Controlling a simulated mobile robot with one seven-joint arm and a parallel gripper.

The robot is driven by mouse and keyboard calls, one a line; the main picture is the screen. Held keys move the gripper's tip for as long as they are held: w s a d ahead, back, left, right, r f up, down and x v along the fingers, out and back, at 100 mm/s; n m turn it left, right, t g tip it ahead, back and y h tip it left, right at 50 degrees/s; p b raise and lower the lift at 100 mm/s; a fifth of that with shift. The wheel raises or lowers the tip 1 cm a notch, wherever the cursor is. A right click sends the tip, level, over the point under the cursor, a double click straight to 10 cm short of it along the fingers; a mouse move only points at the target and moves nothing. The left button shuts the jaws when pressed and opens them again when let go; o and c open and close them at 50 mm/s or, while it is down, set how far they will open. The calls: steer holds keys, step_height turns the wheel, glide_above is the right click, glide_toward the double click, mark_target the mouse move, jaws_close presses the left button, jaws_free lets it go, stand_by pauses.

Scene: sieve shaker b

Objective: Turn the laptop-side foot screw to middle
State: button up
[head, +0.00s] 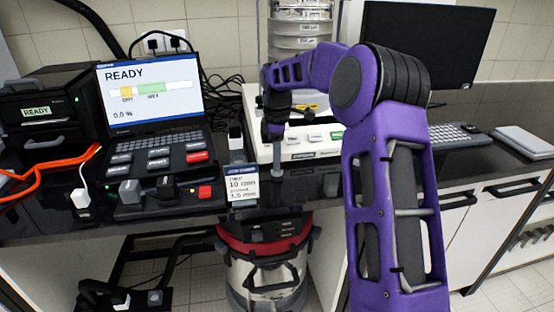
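The sieve shaker's pale base (318,150) stands on the dark bench to the right of the laptop, with a stack of metal sieves (302,30) above it. At its front left corner, on the laptop side, a small grey foot screw (278,172) shows low against the bench. My gripper (274,134) hangs at this corner, pointing down, just above the foot screw. Its fingers are small and partly hidden by my purple arm, so I cannot tell whether they touch the screw or how far apart they are. The screw's turn position is not readable.
The laptop (150,92) reads READY, 0.0 %, with a yellow and green bar. A control panel (168,178) with several buttons lies before it. A small printed card (242,185) stands left of the screw. A monitor (428,42) and keyboard (453,136) are at right.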

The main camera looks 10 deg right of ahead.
jaws_close()
steer(key=shift+r+m+p, duration=0.1)
steer(key=shift+m+p, duration=0.2)
steer(key=shift+p, duration=0.05)
steer(key=shift+r+m+p, duration=0.15)
steer(key=shift+m+p, duration=0.65)
steer(key=shift+m, duration=0.1)
steer(key=m+p, duration=0.2)
steer(key=m, duration=0.2)
steer(key=shift+p, duration=0.3)
steer(key=m+p, duration=0.1)
steer(key=m, duration=0.3)
steer(key=shift+w+m+p, duration=0.1)
steer(key=shift+m+p, duration=0.7)
steer(key=shift+m, duration=1.1)
jaws_free()
steer(key=shift+f, duration=0.2)
